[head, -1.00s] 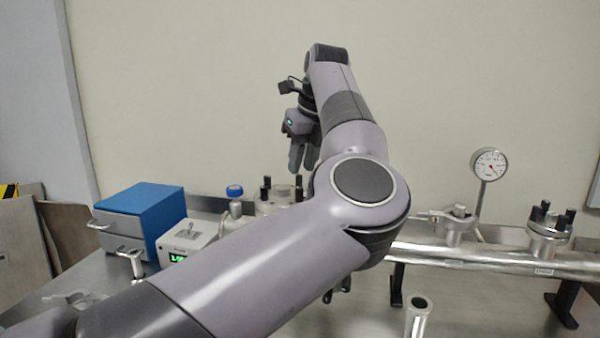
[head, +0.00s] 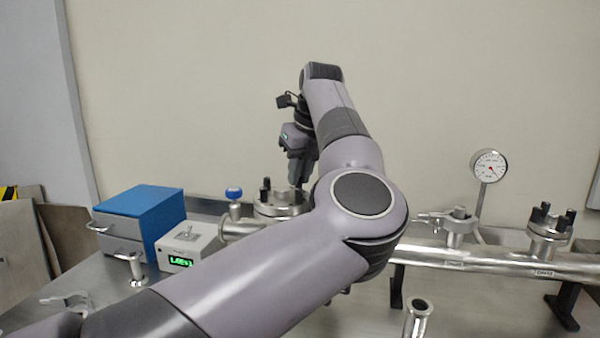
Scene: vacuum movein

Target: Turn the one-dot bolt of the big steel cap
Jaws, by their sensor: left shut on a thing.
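The big steel cap (head: 270,209) is a round flange with dark upright bolts, left of centre behind my left arm. One dark bolt (head: 265,189) stands clear at its left side. My left gripper (head: 297,183) points down over the cap's right part and is shut on a bolt there. The fingers and arm hide most of that bolt, and no dots can be made out at this size. My arm covers the cap's front right. My right gripper is not in view.
A blue-topped box (head: 140,205) and a white device with a green display (head: 188,246) stand at left. A blue-knobbed valve (head: 234,194) is close to the cap. At right, a steel pipe (head: 490,262) carries a gauge (head: 489,166) and a smaller bolted flange (head: 549,232).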

